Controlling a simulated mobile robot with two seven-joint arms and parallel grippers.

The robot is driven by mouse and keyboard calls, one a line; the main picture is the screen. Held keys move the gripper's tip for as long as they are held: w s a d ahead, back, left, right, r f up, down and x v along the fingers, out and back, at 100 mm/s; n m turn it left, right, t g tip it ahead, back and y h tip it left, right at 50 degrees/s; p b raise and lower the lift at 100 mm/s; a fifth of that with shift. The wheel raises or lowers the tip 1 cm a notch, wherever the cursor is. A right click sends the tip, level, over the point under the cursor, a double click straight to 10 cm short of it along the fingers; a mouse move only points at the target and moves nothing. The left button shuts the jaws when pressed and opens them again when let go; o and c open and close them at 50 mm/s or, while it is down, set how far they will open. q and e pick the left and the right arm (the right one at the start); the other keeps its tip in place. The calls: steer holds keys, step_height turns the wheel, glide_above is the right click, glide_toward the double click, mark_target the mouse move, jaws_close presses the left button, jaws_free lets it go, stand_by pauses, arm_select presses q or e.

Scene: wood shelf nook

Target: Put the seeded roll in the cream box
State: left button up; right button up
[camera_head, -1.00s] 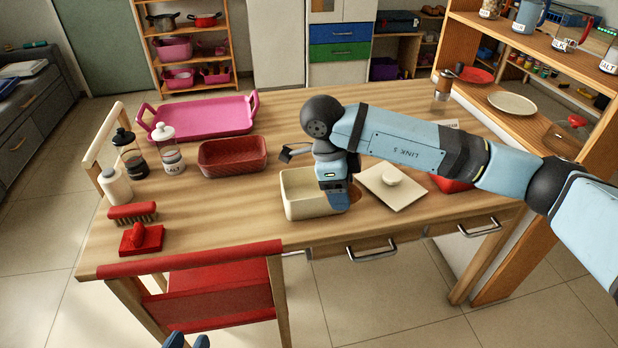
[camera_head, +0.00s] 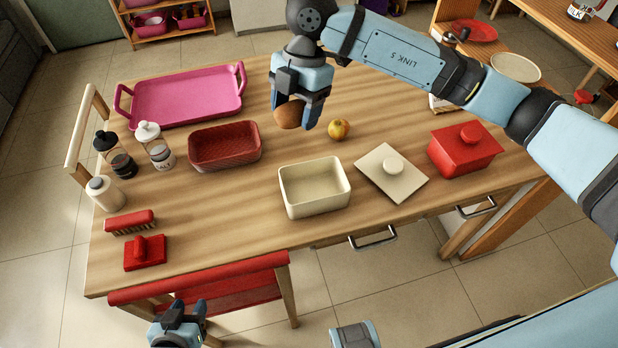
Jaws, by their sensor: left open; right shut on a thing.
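The seeded roll (camera_head: 289,115) is brown and rounded. My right gripper (camera_head: 298,112) is shut on it and holds it over the table, behind the cream box. The cream box (camera_head: 314,204) is open and empty near the table's front edge. Its cream lid (camera_head: 404,182) with a round knob appears to be the flat piece lying to its right. My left gripper (camera_head: 181,312) is open and empty at the bottom of the view, in front of the table and near the red chair. The roll is partly hidden by the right gripper's fingers.
A yellow fruit (camera_head: 339,129) lies behind the cream box. A dark red basket (camera_head: 224,146) and a pink tray (camera_head: 188,97) stand to the left. A red lidded box (camera_head: 465,149) stands at right. Shakers (camera_head: 155,146) and red brushes (camera_head: 131,221) line the left side.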

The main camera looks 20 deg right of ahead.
step_height(320, 180, down, 20)
stand_by(0.5)
steer(key=shift+r, duration=0.1)
steer(key=shift+f+b, duration=0.4)
steer(key=shift+f, duration=0.15)
steer(key=o, duration=0.9)
steer(key=shift+r, duration=0.1)
